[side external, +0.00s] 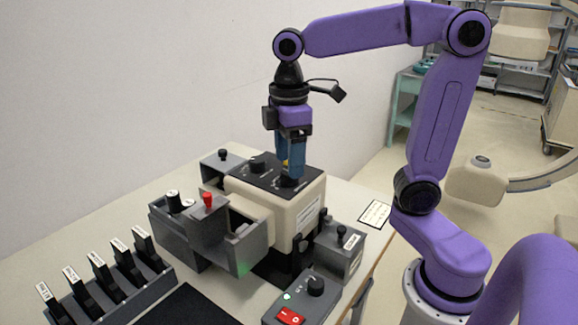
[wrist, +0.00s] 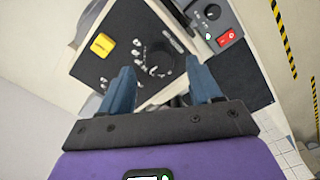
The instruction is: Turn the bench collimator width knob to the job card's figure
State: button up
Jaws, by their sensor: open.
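The beige bench collimator (side external: 292,217) has a black top panel with round black knobs. One knob (side external: 289,182) is directly under my gripper (side external: 290,176), which points straight down. In the wrist view a dark round knob (wrist: 158,63) with white marks around it shows between and just beyond the fingertips of my gripper (wrist: 162,72). The blue fingers are apart, one on each side, and not clamped on the knob. The knob's label and scale figures are too small to read. A white card (side external: 375,213) with dark writing lies on the bench to the right; its figure is not legible.
A control box (side external: 301,296) with a red switch and a rack (side external: 115,285) of black-handled pieces stand nearer.

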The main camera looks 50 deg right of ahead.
jog(key=shift+f, duration=1.3)
jog(key=c, duration=1)
jog(key=shift+m, duration=2.5)
jog(key=shift+c, duration=0.2)
jog(key=o, duration=1)
jog(key=shift+o, duration=0.2)
jog(key=shift+r, duration=0.15)
notch_tip(320, 180, up, 17)
